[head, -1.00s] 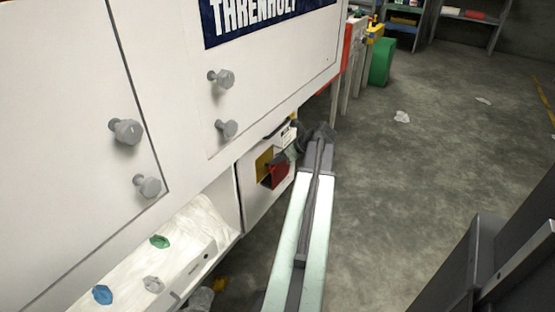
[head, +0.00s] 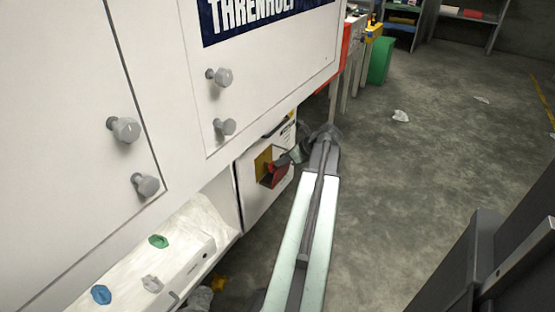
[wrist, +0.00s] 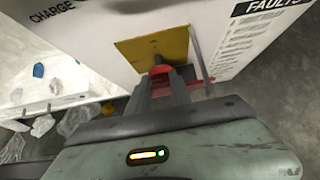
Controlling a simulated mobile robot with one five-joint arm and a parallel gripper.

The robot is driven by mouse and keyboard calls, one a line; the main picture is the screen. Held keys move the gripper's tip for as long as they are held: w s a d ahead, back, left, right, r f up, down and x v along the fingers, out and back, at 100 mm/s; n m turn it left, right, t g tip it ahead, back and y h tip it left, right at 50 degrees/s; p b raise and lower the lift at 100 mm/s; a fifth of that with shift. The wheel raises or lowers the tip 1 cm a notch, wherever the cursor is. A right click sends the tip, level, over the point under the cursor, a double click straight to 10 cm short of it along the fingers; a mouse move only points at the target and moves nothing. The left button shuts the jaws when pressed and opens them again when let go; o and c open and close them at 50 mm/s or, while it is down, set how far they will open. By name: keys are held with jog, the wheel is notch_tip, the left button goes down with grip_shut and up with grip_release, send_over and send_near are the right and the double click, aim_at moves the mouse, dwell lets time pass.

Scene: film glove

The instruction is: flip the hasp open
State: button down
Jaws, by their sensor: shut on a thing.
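The hasp (head: 273,175) is a red part in front of a yellow plate (head: 262,162) on the white lower panel of the cabinet. In the wrist view the yellow plate (wrist: 155,45) is tilted, and a red piece (wrist: 160,70) shows at my fingertips. My gripper (head: 280,164) reaches the plate from the right, with its dark fingers at the red part. The wrist view shows my gripper (wrist: 162,80) shut on the hasp's red piece. More red shows to the right of the fingers, which hide part of the hasp.
White cabinet doors with grey knobs (head: 126,130) rise above and left of the panel. A white tray (head: 205,228) with green, white and blue crumpled pieces is at the lower left. Open concrete floor (head: 400,200) lies to the right, with a scrap (head: 400,116) on it.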

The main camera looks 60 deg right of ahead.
jog(key=s+f+b, duration=0.4)
jog(key=s, duration=0.3)
jog(key=c, duration=2.1)
grip_release()
jog(key=shift+s+a, duration=0.1)
jog(key=shift+s, duration=0.15)
jog(key=o, duration=0.9)
jog(key=shift+o, duration=0.2)
jog(key=shift+r, duration=0.1)
jog(key=shift+r+p, duration=0.1)
jog(key=shift+p, duration=0.2)
jog(key=p+v, duration=0.5)
jog(key=v, duration=0.2)
jog(key=shift+s+r, duration=0.2)
jog(key=shift+s, duration=0.05)
